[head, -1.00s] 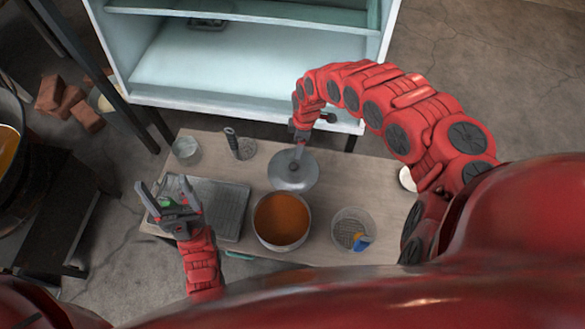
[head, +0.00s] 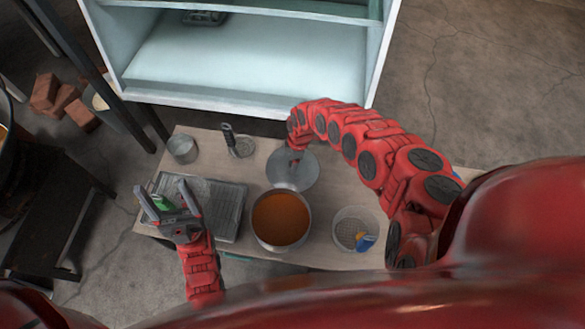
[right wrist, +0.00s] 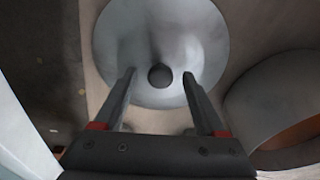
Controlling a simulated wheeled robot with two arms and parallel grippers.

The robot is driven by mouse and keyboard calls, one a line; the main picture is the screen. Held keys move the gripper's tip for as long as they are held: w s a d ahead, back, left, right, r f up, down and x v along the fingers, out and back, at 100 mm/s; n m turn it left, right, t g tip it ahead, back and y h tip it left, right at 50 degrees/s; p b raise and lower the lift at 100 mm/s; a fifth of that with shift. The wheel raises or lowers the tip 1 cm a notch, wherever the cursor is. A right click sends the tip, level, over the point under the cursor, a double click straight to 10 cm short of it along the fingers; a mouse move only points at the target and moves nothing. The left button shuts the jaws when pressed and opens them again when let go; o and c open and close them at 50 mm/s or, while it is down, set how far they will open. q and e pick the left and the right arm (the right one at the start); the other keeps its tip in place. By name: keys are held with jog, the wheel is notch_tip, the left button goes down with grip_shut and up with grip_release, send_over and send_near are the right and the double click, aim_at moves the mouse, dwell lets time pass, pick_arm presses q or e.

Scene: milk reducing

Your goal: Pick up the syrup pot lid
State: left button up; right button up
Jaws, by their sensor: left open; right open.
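The syrup pot lid (head: 297,181) is a round grey metal disc lying on the table just behind the pot. In the right wrist view the lid (right wrist: 205,35) shows its dark round knob (right wrist: 160,77). My right gripper (right wrist: 159,74) is open over the lid, one finger to each side of the knob, with a gap on both sides. In the head view my right arm hides most of that gripper. The syrup pot (head: 281,219) stands open with orange-brown syrup. My left gripper (head: 161,187) is open and empty over the grey tray.
A grey ridged tray (head: 228,205) lies left of the pot. A clear container (head: 345,232) with blue and yellow items stands right. A metal cup (head: 182,149) and an upright dark-handled tool (head: 230,138) are at the back left. A pale shelf unit (head: 240,65) stands behind the table.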

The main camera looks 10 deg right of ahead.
jog(key=shift+r, duration=0.1)
grip_shut()
dwell(0.4)
